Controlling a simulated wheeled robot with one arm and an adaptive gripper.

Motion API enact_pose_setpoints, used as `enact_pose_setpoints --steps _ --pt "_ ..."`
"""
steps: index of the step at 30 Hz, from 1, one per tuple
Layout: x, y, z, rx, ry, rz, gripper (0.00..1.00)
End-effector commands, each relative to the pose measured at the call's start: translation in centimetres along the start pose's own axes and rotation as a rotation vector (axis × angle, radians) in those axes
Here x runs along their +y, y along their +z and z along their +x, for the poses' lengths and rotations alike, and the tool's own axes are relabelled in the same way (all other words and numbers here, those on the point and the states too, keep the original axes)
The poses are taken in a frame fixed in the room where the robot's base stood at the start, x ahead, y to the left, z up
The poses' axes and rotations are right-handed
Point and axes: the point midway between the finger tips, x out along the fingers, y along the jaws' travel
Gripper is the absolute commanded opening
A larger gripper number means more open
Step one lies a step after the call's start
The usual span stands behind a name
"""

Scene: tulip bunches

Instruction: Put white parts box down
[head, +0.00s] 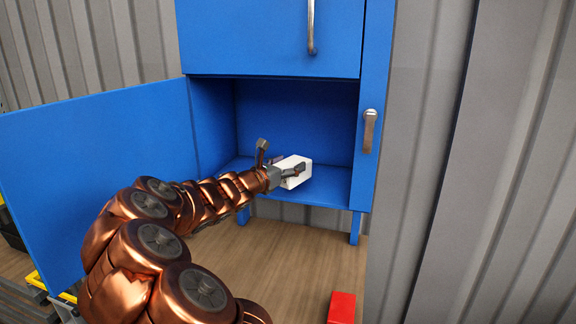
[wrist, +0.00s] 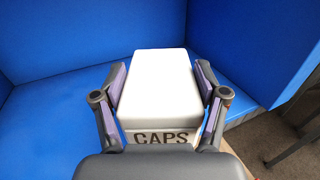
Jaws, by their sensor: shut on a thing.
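The white parts box (head: 293,171) is inside the open lower compartment of a blue cabinet (head: 295,120) in the head view. In the wrist view the white box (wrist: 160,85) shows its plain top and a front face lettered "CAPS". My gripper (head: 287,172) is shut on the box, with one finger on each side, as the wrist view also shows for my gripper (wrist: 160,100). The box is over the compartment floor (head: 330,188). I cannot tell whether its underside touches that floor.
The blue cabinet door (head: 90,170) stands open to the left of my arm. A closed upper front with a metal handle (head: 311,25) is above the compartment. A red block (head: 341,307) is at the lower right. Grey corrugated wall (head: 500,160) stands at right.

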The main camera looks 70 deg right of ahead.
Motion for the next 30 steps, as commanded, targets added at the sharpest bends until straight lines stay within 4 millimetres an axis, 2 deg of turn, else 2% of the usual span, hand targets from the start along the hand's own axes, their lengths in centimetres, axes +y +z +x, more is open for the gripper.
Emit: enact_pose_setpoints --steps 9,15,20,30 --pt "2.7 -0.2 3.3 0.001 -0.003 0.002 0.24" --pt "3.9 -0.4 4.7 -0.002 -0.002 0.001 0.24" --pt "4.2 -0.5 5.0 -0.004 -0.003 0.001 0.24" --pt "4.1 -3.9 5.0 -0.002 -0.003 -0.001 0.24"
